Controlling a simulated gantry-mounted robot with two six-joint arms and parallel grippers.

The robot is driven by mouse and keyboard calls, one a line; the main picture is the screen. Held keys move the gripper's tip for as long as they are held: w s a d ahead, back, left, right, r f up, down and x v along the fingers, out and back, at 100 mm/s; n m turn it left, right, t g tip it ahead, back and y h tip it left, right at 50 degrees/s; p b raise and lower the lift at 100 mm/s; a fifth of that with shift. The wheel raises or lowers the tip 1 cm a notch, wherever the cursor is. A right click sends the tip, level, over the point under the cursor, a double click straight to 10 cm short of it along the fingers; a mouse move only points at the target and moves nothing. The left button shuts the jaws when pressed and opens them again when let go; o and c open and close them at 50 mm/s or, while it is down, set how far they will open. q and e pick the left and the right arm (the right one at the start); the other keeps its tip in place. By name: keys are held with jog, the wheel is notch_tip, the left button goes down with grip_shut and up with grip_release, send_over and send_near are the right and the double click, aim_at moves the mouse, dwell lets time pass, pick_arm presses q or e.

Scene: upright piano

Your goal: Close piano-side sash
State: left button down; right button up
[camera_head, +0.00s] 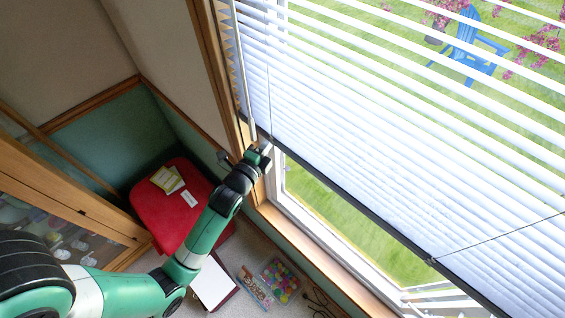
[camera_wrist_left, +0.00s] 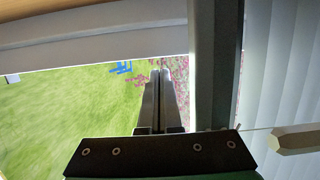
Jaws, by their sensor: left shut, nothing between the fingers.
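The window has a white frame (camera_head: 283,185) showing below and left of the lowered blind. Grass shows through it; I cannot tell from the head view how far the sash stands open. In the left wrist view a pale frame bar (camera_wrist_left: 100,38) runs across the top and another bar (camera_wrist_left: 205,75) runs down right of the fingers. My left gripper (camera_head: 266,148) is at the window's left side, by the blind's lower left corner. In the wrist view its fingers (camera_wrist_left: 160,75) are together and empty, beside the upright bar. Contact is unclear. My right gripper is not in view.
The white blind (camera_head: 400,130) covers most of the window; its slats also show in the wrist view (camera_wrist_left: 282,70). A wand (camera_head: 243,75) hangs at its left edge. A red chair (camera_head: 170,215) and a box of coloured balls (camera_head: 281,277) are below. A wooden cabinet (camera_head: 60,215) stands left.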

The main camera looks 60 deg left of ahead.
pick_arm(q)
jog(key=d, duration=0.2)
jog(key=s+d+b, duration=0.1)
jog(key=d, duration=0.1)
jog(key=shift+d+f, duration=0.15)
jog(key=b+v, duration=0.1)
jog(key=v, duration=0.6)
jog(key=shift+s, duration=0.5)
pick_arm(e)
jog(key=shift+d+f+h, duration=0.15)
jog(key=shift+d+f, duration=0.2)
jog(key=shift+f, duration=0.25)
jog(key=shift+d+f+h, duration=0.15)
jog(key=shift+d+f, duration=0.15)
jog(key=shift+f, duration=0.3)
